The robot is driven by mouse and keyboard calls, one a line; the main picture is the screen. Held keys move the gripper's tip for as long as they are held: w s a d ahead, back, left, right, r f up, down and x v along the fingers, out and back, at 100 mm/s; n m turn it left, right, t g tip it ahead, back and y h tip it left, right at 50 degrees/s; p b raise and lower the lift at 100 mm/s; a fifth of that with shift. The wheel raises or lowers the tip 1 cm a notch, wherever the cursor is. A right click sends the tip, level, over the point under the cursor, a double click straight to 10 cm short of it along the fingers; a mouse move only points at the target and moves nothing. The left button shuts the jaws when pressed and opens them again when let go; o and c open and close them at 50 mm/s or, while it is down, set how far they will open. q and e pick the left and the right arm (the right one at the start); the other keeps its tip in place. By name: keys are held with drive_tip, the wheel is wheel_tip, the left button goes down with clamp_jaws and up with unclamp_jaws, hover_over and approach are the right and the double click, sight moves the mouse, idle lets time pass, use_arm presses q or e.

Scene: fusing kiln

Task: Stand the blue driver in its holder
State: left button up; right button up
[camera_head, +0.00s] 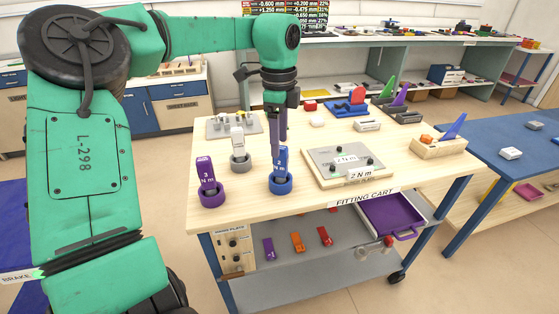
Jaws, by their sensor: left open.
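The blue driver (281,162), marked with a 2, stands upright in the blue ring holder (281,187) near the front edge of the fitting cart (330,196). My left gripper (279,143) points down from above, its fingers at the top of the blue driver. It is open; whether a finger touches the driver I cannot tell. A purple driver (206,172) marked 3 N m stands in a purple holder (212,197) to the left. A white-grey driver (237,141) stands in a grey holder (240,162) behind. My right gripper is not in view.
A grey plate (320,167) with a "2 N m" card (361,175) lies right of the blue holder. A wooden block (438,147) with coloured pieces stands at the cart's right. A pegged grey tray (222,128) lies at back left. Below is a shelf with a purple drawer (392,214).

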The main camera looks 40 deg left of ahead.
use_arm(q)
wheel_tip(320, 180, up, 6)
idle(0.6)
